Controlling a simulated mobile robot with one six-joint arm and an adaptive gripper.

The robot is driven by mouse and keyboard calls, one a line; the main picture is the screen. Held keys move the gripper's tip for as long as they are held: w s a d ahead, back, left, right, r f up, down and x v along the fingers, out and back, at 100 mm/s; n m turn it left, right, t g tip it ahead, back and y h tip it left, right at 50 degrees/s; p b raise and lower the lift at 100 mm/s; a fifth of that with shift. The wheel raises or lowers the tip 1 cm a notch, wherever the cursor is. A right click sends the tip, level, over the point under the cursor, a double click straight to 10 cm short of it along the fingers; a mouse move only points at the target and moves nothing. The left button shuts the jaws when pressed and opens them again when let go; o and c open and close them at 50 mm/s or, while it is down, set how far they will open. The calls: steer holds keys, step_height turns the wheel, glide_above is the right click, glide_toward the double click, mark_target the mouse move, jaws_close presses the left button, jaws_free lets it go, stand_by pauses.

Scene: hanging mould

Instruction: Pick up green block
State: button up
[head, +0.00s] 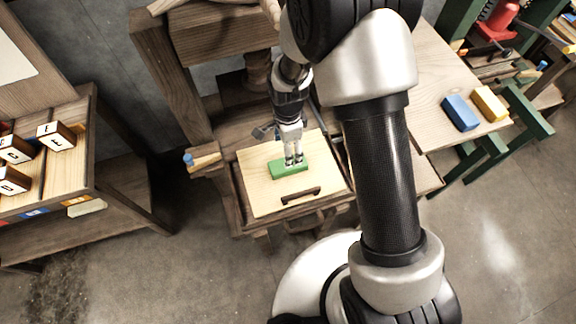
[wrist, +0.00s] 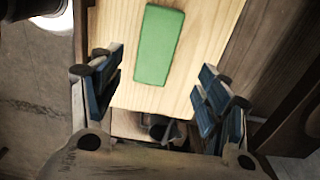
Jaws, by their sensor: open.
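The green block (head: 289,168) lies flat on a light wooden board (head: 258,196) in the head view. In the wrist view the green block (wrist: 159,45) lies lengthwise on the pale wood, beyond the fingertips and roughly between their lines. My gripper (head: 294,160) is over the block in the head view and hides part of its back edge. In the wrist view my gripper (wrist: 158,80) is open, with its blue-padded fingers wide apart and nothing between them. I cannot tell the exact height of the fingertips above the block.
A blue block (head: 460,113) and a yellow block (head: 490,104) lie on a table at the right. Lettered blocks (head: 56,136) sit on a bench at the left.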

mark_target(277, 170)
step_height(277, 170, down, 4)
steer(key=shift+r+b, duration=0.1)
steer(key=shift+b, duration=0.25)
steer(key=f, duration=0.1)
steer(key=f+b, duration=0.1)
steer(key=f, duration=0.1)
steer(key=f+b, duration=0.1)
steer(key=f, duration=0.1)
steer(key=shift+s+f, duration=0.15)
steer(key=shift+s, duration=0.15)
steer(key=c, duration=1.2)
